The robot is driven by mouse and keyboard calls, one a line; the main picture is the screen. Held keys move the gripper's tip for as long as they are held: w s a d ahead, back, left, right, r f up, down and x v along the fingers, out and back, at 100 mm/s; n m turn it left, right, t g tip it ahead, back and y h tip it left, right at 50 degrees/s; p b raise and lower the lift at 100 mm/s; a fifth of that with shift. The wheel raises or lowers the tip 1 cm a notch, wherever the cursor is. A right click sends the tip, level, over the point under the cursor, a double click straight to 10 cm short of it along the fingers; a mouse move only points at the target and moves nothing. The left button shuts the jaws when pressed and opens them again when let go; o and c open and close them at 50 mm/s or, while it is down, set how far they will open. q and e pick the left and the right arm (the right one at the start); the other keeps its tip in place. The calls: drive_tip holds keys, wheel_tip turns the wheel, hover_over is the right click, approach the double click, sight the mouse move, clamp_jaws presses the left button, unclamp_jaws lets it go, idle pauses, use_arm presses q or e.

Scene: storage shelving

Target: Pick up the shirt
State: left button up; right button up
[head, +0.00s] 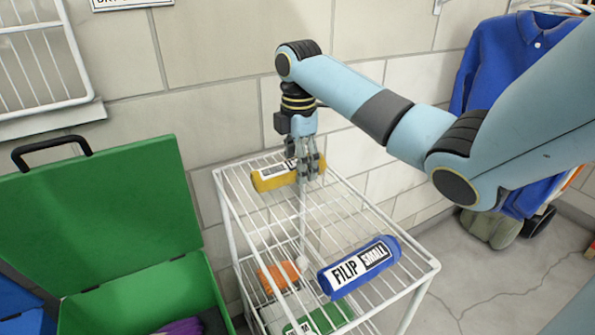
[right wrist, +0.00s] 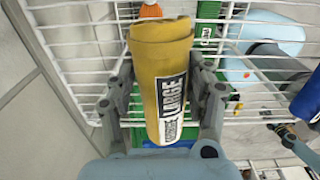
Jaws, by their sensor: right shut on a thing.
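A yellow rolled shirt (head: 270,177) with a white and black label is at the far end of the rack's top shelf. It also shows in the right wrist view (right wrist: 162,70), where the label reads "LARGE". My right gripper (head: 308,165) points down with its fingers shut on either side of this roll. I cannot tell whether the roll touches the wires. A blue rolled shirt (head: 380,250) labelled "FILIP SMALL" lies on the near part of the same shelf, apart from the gripper. My left gripper is not in view.
The white wire rack (head: 222,190) holds orange (head: 278,276) and green (head: 318,322) rolls lower down. A green case (head: 90,220) with its lid up stands at the left. Blue clothing (head: 500,60) hangs at the right. A block wall is close behind the rack.

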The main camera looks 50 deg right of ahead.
wheel_tip(320, 180, up, 2)
drive_tip(key=shift+w, duration=0.1)
drive_tip(key=s+d+r+p, duration=0.2)
drive_tip(key=s+d+r, duration=0.2)
drive_tip(key=s, duration=0.7)
drive_tip(key=shift+d+r+p, duration=0.15)
drive_tip(key=shift+r+p, duration=0.15)
drive_tip(key=shift+r, duration=1.05)
drive_tip(key=shift+f, duration=0.1)
